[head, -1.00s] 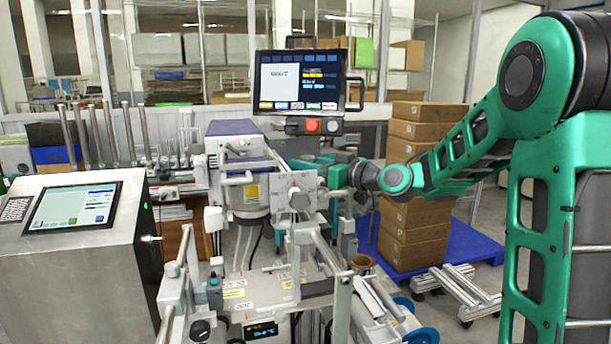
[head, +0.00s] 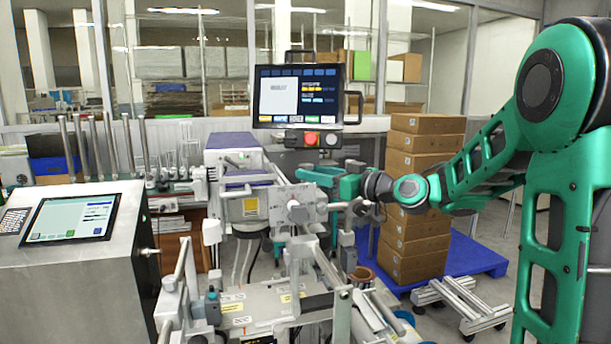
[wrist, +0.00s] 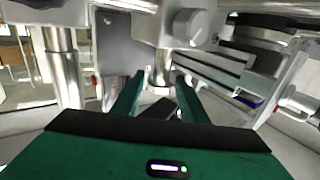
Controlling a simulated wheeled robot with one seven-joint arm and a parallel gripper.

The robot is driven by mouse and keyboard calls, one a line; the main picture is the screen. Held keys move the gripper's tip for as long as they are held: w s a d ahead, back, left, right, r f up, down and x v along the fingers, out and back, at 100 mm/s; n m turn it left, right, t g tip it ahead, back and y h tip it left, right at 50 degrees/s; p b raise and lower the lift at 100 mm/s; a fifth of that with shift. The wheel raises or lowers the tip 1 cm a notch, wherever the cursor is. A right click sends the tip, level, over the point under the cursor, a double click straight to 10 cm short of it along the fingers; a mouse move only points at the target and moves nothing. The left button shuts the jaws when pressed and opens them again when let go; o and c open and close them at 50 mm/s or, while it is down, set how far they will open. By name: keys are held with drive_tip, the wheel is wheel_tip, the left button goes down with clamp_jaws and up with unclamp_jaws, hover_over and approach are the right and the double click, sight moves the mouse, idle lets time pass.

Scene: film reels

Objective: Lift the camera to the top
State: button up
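A grey metal block with a round knob (head: 300,205) sits on the machine's upright post, near the middle of the head view. It may be the camera mount, but I cannot tell for sure which part is the camera. The block and knob (wrist: 190,28) also show at the top of the wrist view. My gripper (head: 318,176) reaches in from the right, just behind the block, partly hidden by it. In the wrist view my gripper (wrist: 160,84) has its two green fingers apart. A bright metal cylinder (wrist: 160,68) and a dark piece (wrist: 160,109) show beyond and between them, with no clear contact.
Metal rails and a post (wrist: 62,70) crowd my gripper on both sides. A monitor with a red button (head: 300,97) stands behind. A steel control box (head: 75,260) is at the left. Stacked cartons (head: 415,250) stand on a blue pallet (head: 470,255) behind my arm.

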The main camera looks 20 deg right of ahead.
drive_tip(key=v, duration=0.7)
drive_tip(key=shift+d, duration=0.15)
drive_tip(key=shift+s, duration=0.15)
drive_tip(key=x, duration=0.3)
drive_tip(key=f+x, duration=0.1)
drive_tip(key=x, duration=0.6)
drive_tip(key=shift+f, duration=0.4)
